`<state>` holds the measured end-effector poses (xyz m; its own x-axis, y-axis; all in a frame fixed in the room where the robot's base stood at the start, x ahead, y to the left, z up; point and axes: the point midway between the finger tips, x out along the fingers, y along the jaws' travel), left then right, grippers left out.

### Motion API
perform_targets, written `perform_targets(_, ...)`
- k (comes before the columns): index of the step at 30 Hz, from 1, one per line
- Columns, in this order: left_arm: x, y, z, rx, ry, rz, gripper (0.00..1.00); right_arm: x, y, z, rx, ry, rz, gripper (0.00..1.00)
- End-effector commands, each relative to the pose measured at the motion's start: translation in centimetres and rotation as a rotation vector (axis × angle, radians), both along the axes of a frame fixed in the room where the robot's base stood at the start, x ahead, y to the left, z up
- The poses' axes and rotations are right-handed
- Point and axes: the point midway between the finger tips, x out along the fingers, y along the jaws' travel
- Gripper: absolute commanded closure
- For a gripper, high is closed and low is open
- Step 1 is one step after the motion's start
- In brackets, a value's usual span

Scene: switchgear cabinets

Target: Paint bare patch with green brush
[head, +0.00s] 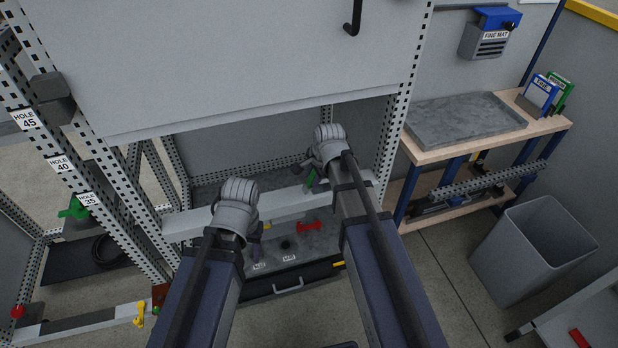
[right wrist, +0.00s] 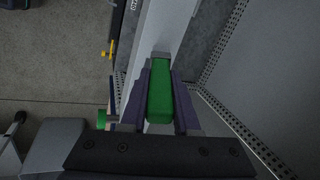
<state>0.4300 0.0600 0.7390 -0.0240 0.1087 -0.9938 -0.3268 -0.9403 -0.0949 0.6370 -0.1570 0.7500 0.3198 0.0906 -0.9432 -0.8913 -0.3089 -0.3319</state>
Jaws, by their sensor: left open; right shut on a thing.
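My right gripper (head: 313,177) is shut on the green brush (head: 310,180), just above the pale horizontal beam of the cabinet frame (head: 275,206). In the right wrist view the green brush (right wrist: 160,95) sits between the jaws (right wrist: 160,100), its grey end pointing toward the pale beam (right wrist: 163,28). I cannot tell whether the brush touches the beam. My left gripper (head: 257,245) is open and empty, in front of the beam and above the drawer. I cannot make out a bare patch in either view.
A large grey panel (head: 240,60) hangs above. A workbench (head: 465,120) and grey bin (head: 535,245) stand right. Perforated posts (head: 110,165) stand left.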

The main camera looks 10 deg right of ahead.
Motion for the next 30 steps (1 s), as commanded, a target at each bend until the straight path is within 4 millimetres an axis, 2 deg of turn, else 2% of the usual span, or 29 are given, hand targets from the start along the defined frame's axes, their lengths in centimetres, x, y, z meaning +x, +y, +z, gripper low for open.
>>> perform_targets(6, 0.0, 0.0, -0.1, 0.000, 0.000, 0.000, 0.50, 0.2, -1.8, -0.1, -0.001, 0.002, -0.001, 1.00)
perform_targets(16, 0.0, 0.0, -0.1, 0.000, 0.000, 0.000, 0.50, 0.2, -2.5, -0.1, -0.004, 0.003, -0.002, 1.00)
perform_targets(30, 0.0, 0.0, 0.1, 0.000, 0.000, 0.000, 0.50, 0.5, -5.8, 0.1, -0.003, 0.002, -0.001, 1.00)
